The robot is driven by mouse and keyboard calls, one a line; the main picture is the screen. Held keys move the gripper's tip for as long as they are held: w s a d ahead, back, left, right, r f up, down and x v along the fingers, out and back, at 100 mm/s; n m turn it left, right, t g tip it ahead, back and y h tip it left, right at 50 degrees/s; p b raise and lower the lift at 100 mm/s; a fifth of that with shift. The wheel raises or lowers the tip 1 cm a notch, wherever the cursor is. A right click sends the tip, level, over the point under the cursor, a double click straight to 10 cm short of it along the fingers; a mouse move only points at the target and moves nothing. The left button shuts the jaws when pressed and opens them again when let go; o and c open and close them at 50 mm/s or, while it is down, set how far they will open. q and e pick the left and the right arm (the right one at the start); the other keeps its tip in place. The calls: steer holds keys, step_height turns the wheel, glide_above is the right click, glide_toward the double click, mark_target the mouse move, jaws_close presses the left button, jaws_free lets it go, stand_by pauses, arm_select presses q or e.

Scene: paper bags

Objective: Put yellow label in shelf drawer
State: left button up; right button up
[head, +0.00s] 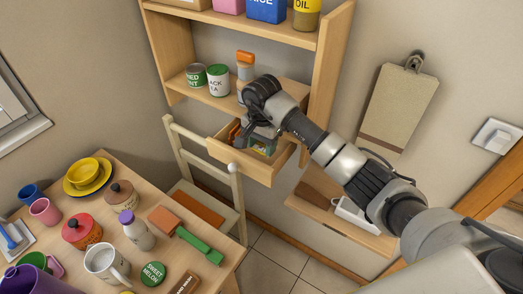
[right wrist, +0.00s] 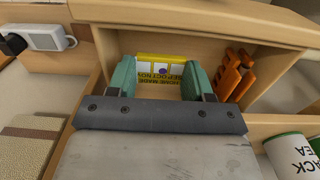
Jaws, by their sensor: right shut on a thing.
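The yellow label (right wrist: 160,80), with dark printed words, is between the two green fingertips of my right gripper (right wrist: 162,74) in the right wrist view. My right gripper is shut on it. In the head view, my right gripper (head: 262,145) reaches down into the open wooden shelf drawer (head: 238,166), and the label is mostly hidden there. The drawer is pulled out from under a board of the wooden shelf (head: 329,65). I cannot tell whether the label touches the drawer floor. My left gripper is not in view.
Orange clips (right wrist: 232,75) lie inside the drawer, beside my right gripper. A chair back (head: 205,140) stands close before the drawer. A crowded table (head: 205,245) is at lower left.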

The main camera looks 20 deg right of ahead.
mark_target(261, 148)
step_height(261, 148, down, 4)
steer(key=shift+a+r+p, duration=0.1)
steer(key=shift+r+p, duration=0.15)
steer(key=shift+p, duration=0.3)
steer(key=shift+f, duration=0.45)
steer(key=shift+f, duration=0.15)
steer(key=o, duration=0.9)
